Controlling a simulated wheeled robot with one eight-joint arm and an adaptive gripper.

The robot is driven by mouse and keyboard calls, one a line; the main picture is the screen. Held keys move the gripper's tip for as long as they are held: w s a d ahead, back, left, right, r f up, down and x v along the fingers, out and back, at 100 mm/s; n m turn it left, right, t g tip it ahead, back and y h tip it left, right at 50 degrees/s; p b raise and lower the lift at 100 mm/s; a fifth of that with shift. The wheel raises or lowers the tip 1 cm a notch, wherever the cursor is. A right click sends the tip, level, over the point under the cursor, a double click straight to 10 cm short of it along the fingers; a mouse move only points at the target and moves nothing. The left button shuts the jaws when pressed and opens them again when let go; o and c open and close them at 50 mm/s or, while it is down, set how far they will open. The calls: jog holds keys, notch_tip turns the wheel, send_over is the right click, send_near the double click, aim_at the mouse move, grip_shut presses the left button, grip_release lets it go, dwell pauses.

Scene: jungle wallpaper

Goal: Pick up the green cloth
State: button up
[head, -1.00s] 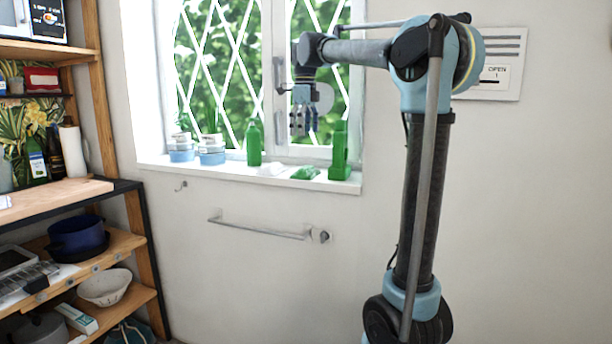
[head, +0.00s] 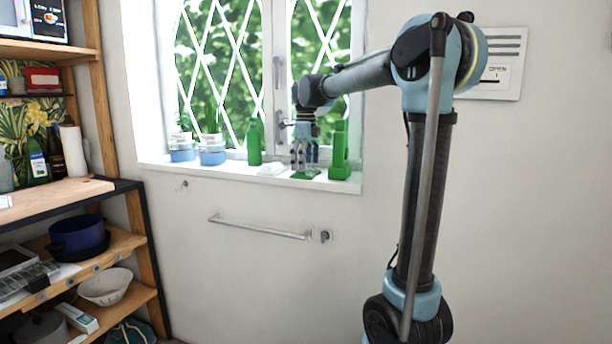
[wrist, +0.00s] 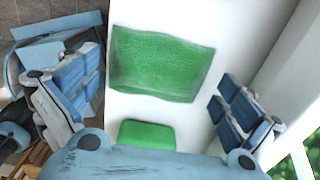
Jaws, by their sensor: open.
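The green cloth (wrist: 160,62) lies flat on the white window sill. In the head view the cloth (head: 303,176) is mostly hidden behind my fingers. My gripper (head: 305,165) points down just above it. In the wrist view my open gripper (wrist: 160,100) has its blue-padded fingers on either side of the cloth, with the cloth between them. The fingers look apart from the cloth, and nothing is held.
A green container (head: 340,152) stands close to the right of my gripper. The window is behind. A towel rail (head: 260,228) hangs below the sill (head: 225,173).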

jog(key=shift+f, duration=0.2)
jog(key=c, duration=1.3)
notch_tip(320, 180, up, 10)
